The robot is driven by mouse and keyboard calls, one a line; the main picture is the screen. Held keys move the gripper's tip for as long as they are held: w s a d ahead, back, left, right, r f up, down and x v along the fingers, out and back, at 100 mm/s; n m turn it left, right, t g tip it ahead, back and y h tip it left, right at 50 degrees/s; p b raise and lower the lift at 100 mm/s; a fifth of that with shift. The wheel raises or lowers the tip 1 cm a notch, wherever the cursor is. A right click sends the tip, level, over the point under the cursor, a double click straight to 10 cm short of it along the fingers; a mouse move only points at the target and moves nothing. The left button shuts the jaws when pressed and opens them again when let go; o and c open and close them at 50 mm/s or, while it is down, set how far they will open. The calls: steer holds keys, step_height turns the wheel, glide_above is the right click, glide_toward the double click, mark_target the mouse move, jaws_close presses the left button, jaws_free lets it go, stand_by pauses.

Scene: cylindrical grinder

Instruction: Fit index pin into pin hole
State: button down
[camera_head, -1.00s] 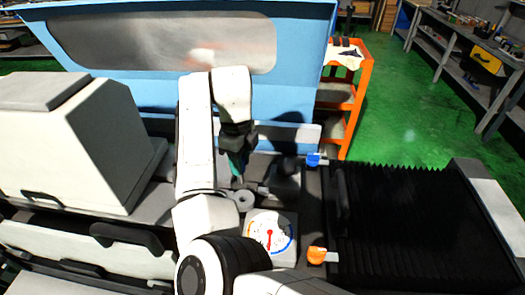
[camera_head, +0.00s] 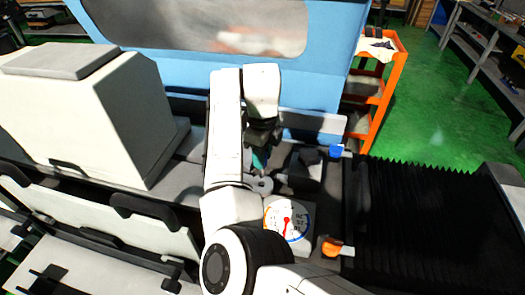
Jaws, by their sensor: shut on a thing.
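My gripper (camera_head: 262,146) points down over the grinder, just behind a small grey round part (camera_head: 262,186). It is shut on a small teal piece (camera_head: 260,160), which I take to be the index pin. The pin's lower end is dark and hard to make out, and I cannot tell whether it touches anything below. The pin hole cannot be made out; the area under my gripper is small, shadowed and partly covered by my arm.
A white dial gauge (camera_head: 287,221) stands close in front of my gripper. A blue lever (camera_head: 337,151) and an orange lever (camera_head: 332,247) sit to the right, beside black bellows (camera_head: 425,220). A large pale housing (camera_head: 85,115) is left, a blue guard (camera_head: 330,60) behind.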

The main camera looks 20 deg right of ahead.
mark_target(262, 177)
steer(key=shift+f+b, duration=0.4)
steer(key=shift+f, duration=0.65)
steer(key=shift+p, duration=0.6)
stand_by(0.9)
steer(key=shift+f+b, duration=1.8)
steer(key=shift+f, duration=1.5)
steer(key=c, duration=0.8)
jaws_free()
steer(key=shift+o, duration=0.2)
step_height(262, 177, up, 11)
steer(key=shift+f+b, duration=0.1)
steer(key=shift+b, duration=0.7)
steer(key=shift+f, duration=0.1)
